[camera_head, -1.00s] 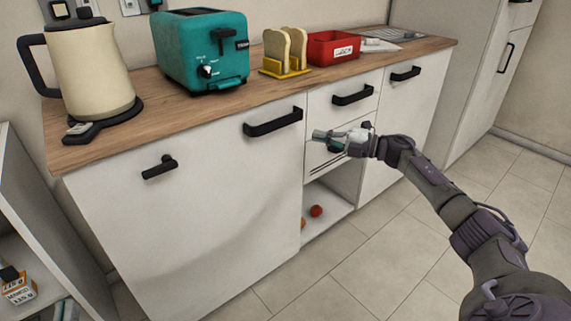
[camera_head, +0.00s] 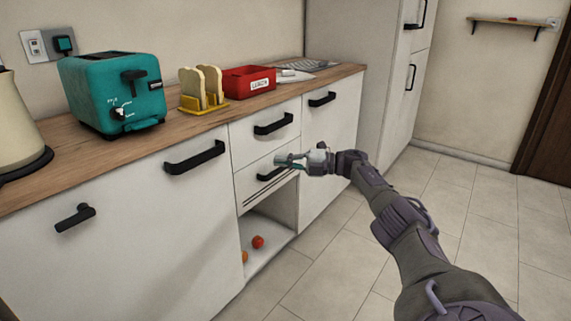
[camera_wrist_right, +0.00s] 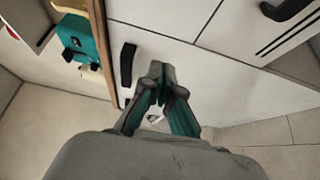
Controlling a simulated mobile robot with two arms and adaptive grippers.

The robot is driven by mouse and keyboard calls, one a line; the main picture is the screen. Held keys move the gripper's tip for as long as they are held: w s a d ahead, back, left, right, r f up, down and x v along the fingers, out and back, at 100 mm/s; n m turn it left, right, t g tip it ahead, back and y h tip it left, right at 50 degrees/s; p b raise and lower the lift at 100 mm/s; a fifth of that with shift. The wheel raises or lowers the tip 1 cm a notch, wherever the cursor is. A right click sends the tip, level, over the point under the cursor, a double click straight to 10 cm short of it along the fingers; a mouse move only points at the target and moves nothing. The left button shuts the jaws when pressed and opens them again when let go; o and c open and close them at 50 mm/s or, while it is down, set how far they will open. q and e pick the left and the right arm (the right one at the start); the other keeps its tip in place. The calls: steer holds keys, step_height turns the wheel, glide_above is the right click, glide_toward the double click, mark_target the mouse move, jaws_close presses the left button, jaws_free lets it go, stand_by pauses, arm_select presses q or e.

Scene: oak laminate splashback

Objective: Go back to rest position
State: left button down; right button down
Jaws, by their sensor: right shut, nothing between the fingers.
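My right gripper (camera_head: 289,160) is shut and empty. In the head view it is in front of the drawer cabinet, near the lower drawer handle (camera_head: 271,173); whether it touches anything there I cannot tell. In the right wrist view the closed fingers of my right gripper (camera_wrist_right: 161,72) point at the white cabinet fronts, with nothing between them. My right arm reaches in from the lower right. My left gripper is not in view.
The wooden counter (camera_head: 70,150) holds a teal toaster (camera_head: 112,92), bread slices (camera_head: 203,84) in a yellow rack, a red box (camera_head: 248,83) and part of a kettle (camera_head: 18,125). An open cubby under the drawers holds a red fruit (camera_head: 257,242). Tiled floor (camera_head: 460,215) is clear at right.

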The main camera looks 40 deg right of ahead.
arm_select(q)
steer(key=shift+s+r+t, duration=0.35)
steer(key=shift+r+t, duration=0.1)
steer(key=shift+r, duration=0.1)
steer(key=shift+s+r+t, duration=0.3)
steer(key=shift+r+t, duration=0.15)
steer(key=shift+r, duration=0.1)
arm_select(e)
steer(key=shift+s+d, duration=0.1)
steer(key=shift+d, duration=0.4)
steer(key=shift+a, duration=0.1)
